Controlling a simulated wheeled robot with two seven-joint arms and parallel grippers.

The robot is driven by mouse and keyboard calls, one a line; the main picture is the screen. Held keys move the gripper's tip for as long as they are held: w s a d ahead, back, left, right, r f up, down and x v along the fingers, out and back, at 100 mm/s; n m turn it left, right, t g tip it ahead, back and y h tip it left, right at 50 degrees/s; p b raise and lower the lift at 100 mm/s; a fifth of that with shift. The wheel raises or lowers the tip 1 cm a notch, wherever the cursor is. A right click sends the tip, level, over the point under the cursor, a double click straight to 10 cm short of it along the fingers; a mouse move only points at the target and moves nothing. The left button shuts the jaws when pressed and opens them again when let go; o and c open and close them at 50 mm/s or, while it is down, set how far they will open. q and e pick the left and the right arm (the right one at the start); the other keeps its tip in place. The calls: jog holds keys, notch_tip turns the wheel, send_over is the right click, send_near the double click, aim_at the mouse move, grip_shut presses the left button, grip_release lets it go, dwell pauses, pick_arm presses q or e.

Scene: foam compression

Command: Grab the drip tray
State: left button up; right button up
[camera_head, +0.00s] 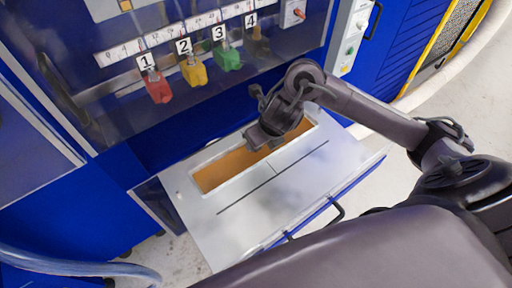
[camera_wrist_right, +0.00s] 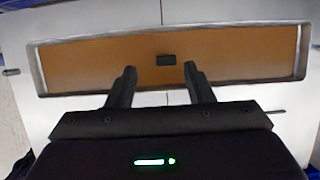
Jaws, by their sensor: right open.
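The drip tray appears to be the long orange-brown panel (camera_head: 220,172) set in a rectangular opening of the pulled-out white and grey drawer (camera_head: 285,205). In the right wrist view the brown panel (camera_wrist_right: 90,62) spans most of the picture, with a small dark tab (camera_wrist_right: 166,60) near its middle. My right gripper (camera_wrist_right: 161,74) is open, its two fingers apart on either side of the tab and a little short of it in the picture. In the head view my right gripper (camera_head: 262,136) hangs over the panel and hides part of it. My left gripper is not in view.
Behind the drawer stands a blue machine with red (camera_head: 157,87), yellow (camera_head: 193,70) and green (camera_head: 228,56) valve handles under numbered labels. A dark handle (camera_head: 337,210) is on the drawer's front edge. A hose (camera_head: 80,265) lies at the lower left.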

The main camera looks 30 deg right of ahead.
aim_at(258, 150)
jog(key=x, duration=0.4)
jog(key=shift+d, duration=0.4)
jog(key=shift+w+f, duration=0.3)
jog(key=shift+f, duration=0.25)
jog(key=shift+c, duration=0.5)
grip_shut()
